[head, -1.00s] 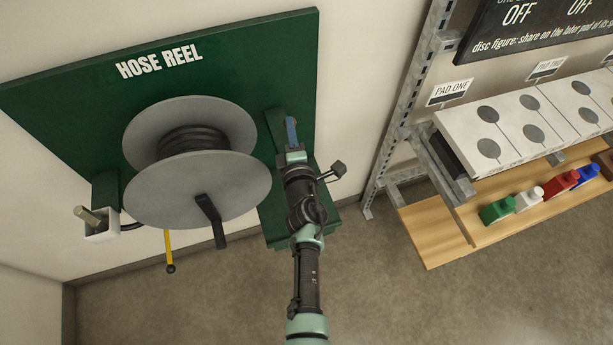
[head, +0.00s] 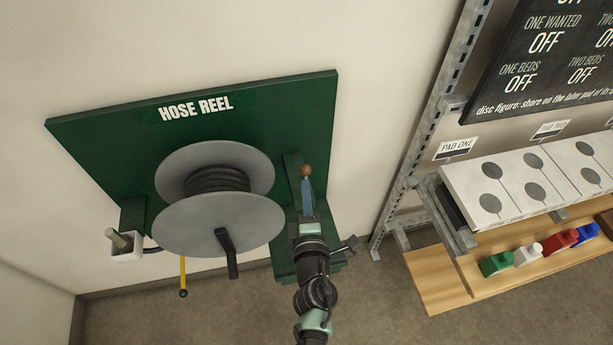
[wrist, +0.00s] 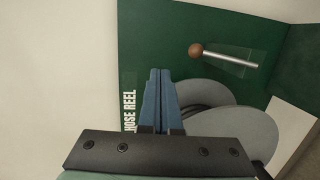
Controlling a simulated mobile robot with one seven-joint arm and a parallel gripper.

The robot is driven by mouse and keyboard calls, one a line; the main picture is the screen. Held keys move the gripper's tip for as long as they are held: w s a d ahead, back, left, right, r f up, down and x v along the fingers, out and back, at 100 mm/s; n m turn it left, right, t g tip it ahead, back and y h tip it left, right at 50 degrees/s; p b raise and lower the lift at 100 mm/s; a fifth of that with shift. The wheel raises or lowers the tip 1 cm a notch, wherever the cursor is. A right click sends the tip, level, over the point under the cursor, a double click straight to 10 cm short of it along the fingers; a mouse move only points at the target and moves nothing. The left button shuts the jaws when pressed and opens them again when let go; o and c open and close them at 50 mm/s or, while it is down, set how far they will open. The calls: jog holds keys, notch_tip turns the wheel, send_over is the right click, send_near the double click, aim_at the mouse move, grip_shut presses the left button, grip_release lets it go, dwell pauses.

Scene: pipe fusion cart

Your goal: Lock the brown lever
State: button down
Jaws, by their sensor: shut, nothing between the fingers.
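The brown lever has a round brown knob (head: 306,170) on the green board, right of the hose reel. In the wrist view, the brown knob (wrist: 196,50) sits on the end of a straight silver rod that runs to a mount on the board. My gripper (head: 306,182) has its blue fingers together, with nothing between them. In the head view its tips are just below the knob and hide most of the rod. In the wrist view my gripper (wrist: 160,72) is apart from the knob, which lies to the right of the tips and slightly higher.
The grey hose reel (head: 220,222) with its black crank (head: 227,252) stands left of my gripper. A yellow lever (head: 183,275) hangs below it. A white box (head: 124,247) is at the board's left. A metal rack (head: 430,140) and wooden shelf (head: 436,280) stand to the right.

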jog(key=shift+s+d+r+p, duration=0.15)
jog(key=shift+s+r, duration=0.25)
jog(key=shift+s, duration=0.2)
jog(key=shift+s+d+r+p, duration=0.15)
jog(key=shift+s+r, duration=0.2)
jog(key=shift+s, duration=0.2)
jog(key=shift+s, duration=0.1)
jog(key=w+d+r+m+t+h+b, duration=0.2)
jog(key=r+m, duration=0.2)
jog(key=r, duration=0.5)
jog(key=w+d+r+m+t+h+b, duration=0.1)
jog(key=d+r+m+t+b, duration=0.2)
jog(key=r, duration=0.6)
jog(key=w+d+r+m+t+h+b, duration=0.1)
jog(key=w+r+m+h+b, duration=0.1)
jog(key=r+m, duration=0.5)
jog(key=s+a+r+m+t+y+b, duration=0.1)
jog(key=s+r+m+t+b, duration=0.1)
jog(key=s+r, duration=0.7)
jog(key=s+a+r+m+t+y+b, duration=0.1)
jog(key=s+a+r+m+t+b, duration=0.1)
jog(key=s+r, duration=0.7)
notch_tip(320, 180, up, 6)
jog(key=m+t+b, duration=0.1)
jog(key=m+b, duration=0.1)
jog(key=shift+f+y+b, duration=0.25)
jog(key=shift+y+b, duration=0.05)
jog(key=shift+b, duration=0.1)
jog(key=shift+s, duration=0.1)
